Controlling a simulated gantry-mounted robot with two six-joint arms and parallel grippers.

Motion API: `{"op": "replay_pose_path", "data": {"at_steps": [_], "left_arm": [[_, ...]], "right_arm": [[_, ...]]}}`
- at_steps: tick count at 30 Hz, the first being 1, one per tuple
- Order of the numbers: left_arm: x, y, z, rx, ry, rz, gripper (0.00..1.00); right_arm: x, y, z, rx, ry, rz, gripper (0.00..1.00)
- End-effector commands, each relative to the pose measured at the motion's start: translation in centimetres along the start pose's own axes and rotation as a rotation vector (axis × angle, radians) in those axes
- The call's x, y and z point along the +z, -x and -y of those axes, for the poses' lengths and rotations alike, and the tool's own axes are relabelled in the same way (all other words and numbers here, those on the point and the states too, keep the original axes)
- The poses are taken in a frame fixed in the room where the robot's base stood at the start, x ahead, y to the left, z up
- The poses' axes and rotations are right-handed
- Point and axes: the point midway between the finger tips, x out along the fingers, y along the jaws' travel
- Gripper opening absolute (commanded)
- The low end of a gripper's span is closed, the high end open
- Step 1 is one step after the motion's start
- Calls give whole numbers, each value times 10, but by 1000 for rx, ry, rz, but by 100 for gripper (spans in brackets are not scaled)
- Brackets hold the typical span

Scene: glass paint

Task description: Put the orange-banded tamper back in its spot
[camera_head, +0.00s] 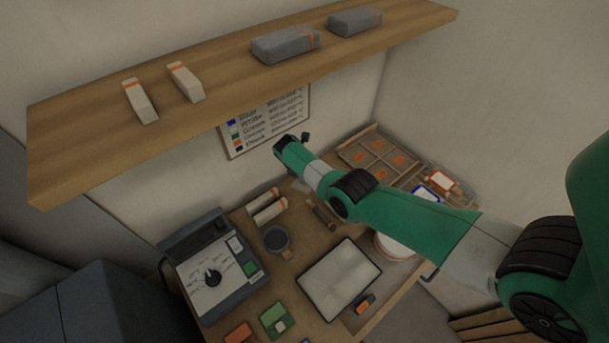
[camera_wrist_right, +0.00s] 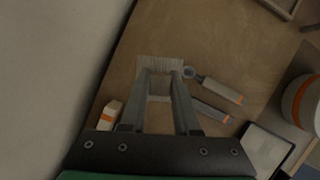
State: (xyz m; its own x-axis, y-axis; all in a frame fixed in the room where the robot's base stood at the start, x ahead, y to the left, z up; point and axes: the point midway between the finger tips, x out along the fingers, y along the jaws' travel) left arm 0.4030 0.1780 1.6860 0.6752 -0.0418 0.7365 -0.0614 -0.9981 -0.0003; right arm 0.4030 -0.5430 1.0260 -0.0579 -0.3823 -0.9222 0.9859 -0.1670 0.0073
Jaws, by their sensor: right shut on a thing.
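My right arm reaches in from the right in the head view, and its wrist end is near the wall at the back of the bench. In the right wrist view my right gripper (camera_wrist_right: 160,78) points down over the wooden bench. Its two fingers are closed on a pale piece with a ribbed, fringed end (camera_wrist_right: 160,63). No orange band shows on this piece, so I cannot tell whether it is the tamper. An orange-banded tool with a round end (camera_wrist_right: 219,87) lies to the right of the fingers, beside another orange-banded tool (camera_wrist_right: 210,111). My left gripper is not in view.
A pale roll with an orange band (camera_wrist_right: 109,113) lies to the left. In the head view a shelf (camera_head: 220,90) overhangs the bench with several blocks on it. A divided tray (camera_head: 378,156), a dark jar (camera_head: 277,239), a white panel (camera_head: 338,279) and a dial machine (camera_head: 211,272) crowd the bench.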

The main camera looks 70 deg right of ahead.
Motion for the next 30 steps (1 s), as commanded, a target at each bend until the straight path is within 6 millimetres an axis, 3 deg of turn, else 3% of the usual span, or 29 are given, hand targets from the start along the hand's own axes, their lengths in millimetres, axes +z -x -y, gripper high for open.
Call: {"op": "replay_pose_path", "data": {"at_steps": [4, 11, 17, 24, 30], "left_arm": [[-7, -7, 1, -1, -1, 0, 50], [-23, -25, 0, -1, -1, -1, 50], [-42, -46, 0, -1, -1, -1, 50], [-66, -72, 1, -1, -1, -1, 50], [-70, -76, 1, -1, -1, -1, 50]], "right_arm": [[-1, 10, -2, -16, -22, -3, 0], [-29, 22, 8, -12, -16, -2, 0], [-60, 36, 24, 0, 18, -3, 0], [-102, 51, 58, 31, 92, -3, 0], [-114, 52, 66, 44, 116, -2, 0]]}}
